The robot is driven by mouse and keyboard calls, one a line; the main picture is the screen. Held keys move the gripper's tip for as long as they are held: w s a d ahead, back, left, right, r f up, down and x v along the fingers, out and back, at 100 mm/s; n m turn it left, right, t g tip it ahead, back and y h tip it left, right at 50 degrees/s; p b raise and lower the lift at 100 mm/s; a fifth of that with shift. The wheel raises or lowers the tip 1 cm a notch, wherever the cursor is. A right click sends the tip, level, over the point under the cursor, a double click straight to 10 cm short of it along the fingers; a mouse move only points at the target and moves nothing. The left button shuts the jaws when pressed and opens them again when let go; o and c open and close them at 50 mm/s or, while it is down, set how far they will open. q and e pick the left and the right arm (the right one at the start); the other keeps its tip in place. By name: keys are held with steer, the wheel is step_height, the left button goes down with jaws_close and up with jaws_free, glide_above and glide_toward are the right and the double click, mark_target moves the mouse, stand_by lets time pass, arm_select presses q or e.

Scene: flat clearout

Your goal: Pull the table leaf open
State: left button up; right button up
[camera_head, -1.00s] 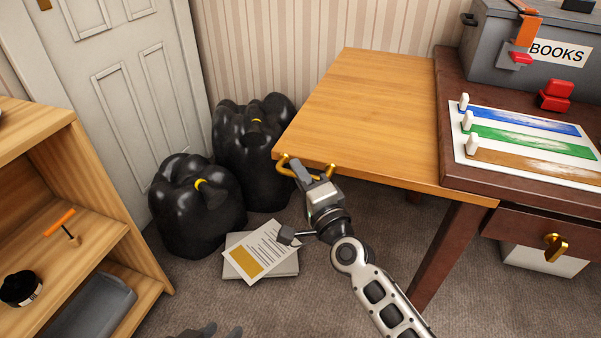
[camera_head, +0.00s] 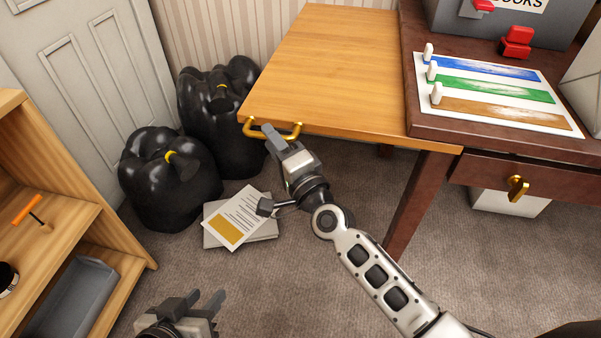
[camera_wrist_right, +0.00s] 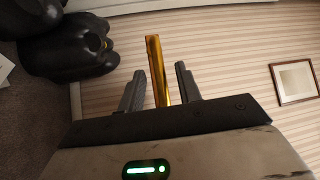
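The light wooden table leaf (camera_head: 330,70) sticks out to the left of the dark red table (camera_head: 440,125). A brass bar handle (camera_head: 291,131) is on its front left edge. My right gripper (camera_head: 270,138) is at this handle. In the right wrist view the handle (camera_wrist_right: 157,70) stands between the two fingers of the right gripper (camera_wrist_right: 160,90), with a gap on each side, so it is open around the bar. My left gripper (camera_head: 198,304) is low at the bottom of the head view, its fingers apart and empty.
Two black bags (camera_head: 170,180) stand left of the leaf. Papers (camera_head: 238,218) lie on the carpet below it. A wooden shelf (camera_head: 60,230) is at the far left. The table holds a painted board (camera_head: 490,95), a red object (camera_head: 517,42) and a grey box (camera_head: 470,25).

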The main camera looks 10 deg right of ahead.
steer(key=v, duration=1.3)
steer(key=shift+s, duration=0.25)
